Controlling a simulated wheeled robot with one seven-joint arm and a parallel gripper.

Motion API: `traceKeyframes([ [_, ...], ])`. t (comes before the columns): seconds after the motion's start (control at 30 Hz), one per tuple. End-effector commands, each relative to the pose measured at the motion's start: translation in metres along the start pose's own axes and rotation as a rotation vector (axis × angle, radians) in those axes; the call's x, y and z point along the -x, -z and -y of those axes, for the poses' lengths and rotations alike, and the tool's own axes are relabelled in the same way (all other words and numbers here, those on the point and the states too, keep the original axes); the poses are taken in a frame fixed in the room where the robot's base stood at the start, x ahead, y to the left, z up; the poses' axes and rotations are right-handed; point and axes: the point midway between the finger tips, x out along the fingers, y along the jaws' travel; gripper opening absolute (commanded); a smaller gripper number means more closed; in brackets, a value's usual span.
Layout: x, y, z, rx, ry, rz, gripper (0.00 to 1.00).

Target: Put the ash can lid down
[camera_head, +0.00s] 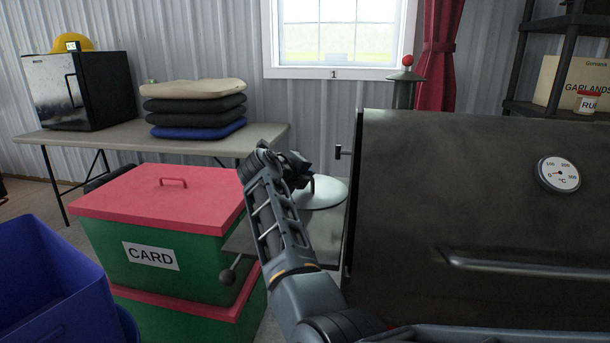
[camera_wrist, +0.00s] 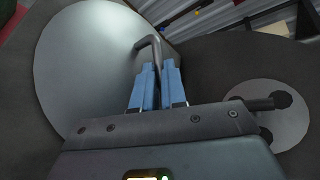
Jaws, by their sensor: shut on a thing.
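The ash can lid (camera_head: 322,193) is a pale grey disc beside the left end of the dark barbecue. My gripper (camera_head: 300,172) is over the lid, partly hidden by my own arm. In the wrist view the lid (camera_wrist: 85,70) fills the left side, and its bent grey handle (camera_wrist: 148,44) runs in between the blue fingertips. My gripper (camera_wrist: 160,82) is shut on that handle. A grey side shelf (camera_head: 241,238) shows below the lid. I cannot tell whether the lid touches it.
The barbecue (camera_head: 450,200) stands close at the right. Red-lidded green CARD boxes (camera_head: 158,258) and a blue bin (camera_head: 50,290) are at left. A table (camera_head: 100,144) behind holds stacked cushions (camera_head: 195,108) and a black mini fridge (camera_head: 70,88). Its front strip is bare.

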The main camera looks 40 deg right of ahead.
Motion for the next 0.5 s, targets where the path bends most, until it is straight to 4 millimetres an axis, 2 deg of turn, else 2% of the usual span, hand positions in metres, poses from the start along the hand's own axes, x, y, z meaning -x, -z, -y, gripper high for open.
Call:
traceKeyframes([
  [0.17, -0.0005, 0.0005, -0.0012, -0.001, 0.001, 0.0, 0.0],
  [0.2, -0.0004, 0.0005, -0.0009, 0.0, 0.0, 0.0, 0.14],
  [0.43, -0.0002, 0.0004, -0.0005, 0.0, 0.0, -0.001, 0.36],
  [0.5, -0.0002, 0.0004, -0.0005, 0.0, 0.0, -0.001, 0.37],
])
